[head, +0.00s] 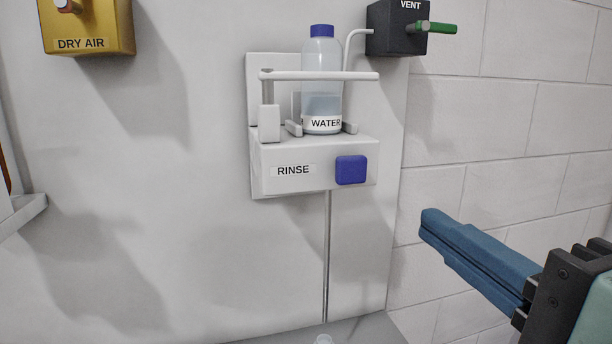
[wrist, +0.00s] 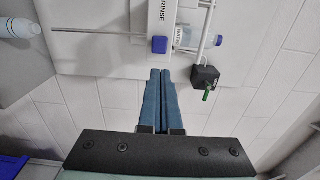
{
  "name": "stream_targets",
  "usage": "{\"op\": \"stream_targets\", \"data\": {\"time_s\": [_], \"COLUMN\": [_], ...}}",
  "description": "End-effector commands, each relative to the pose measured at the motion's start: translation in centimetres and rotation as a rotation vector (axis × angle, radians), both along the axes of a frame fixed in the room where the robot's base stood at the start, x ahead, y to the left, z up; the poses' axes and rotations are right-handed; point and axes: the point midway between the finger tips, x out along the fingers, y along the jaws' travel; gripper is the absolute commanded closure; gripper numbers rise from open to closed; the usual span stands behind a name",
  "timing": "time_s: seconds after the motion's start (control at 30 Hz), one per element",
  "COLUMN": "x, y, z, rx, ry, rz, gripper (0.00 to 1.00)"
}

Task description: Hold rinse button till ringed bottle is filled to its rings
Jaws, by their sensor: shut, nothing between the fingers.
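The white rinse unit (head: 300,185) is on the wall, with a square blue rinse button (head: 351,170) on its front. The button also shows in the wrist view (wrist: 159,45), just beyond my fingertips. My gripper (head: 432,222) is shut and empty, its blue fingers right of and below the button, apart from it. It shows in the wrist view too (wrist: 160,72). A thin spout tube (head: 326,260) runs down from the unit.
A blue-capped WATER bottle (head: 322,75), partly filled, stands on the unit behind a white rail (head: 320,76). A black VENT box (head: 392,28) with a green lever is above right. A yellow DRY AIR box (head: 86,28) is upper left. The wall below the button is clear.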

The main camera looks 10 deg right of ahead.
Motion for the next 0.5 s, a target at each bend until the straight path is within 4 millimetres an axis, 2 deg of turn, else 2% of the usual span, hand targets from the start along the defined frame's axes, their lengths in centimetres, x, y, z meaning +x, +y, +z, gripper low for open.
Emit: {"op": "stream_targets", "data": {"time_s": [0.17, 0.27, 0.5], "x": [0.3, 1.2, 5.9], "y": [0.1, 0.1, 0.3], "z": [0.0, 0.1, 0.2], "rx": [-0.001, 0.000, 0.001], "ry": [0.000, 0.000, 0.003], "rz": [0.002, 0.003, 0.004], "gripper": [1.00, 1.00, 1.00]}}
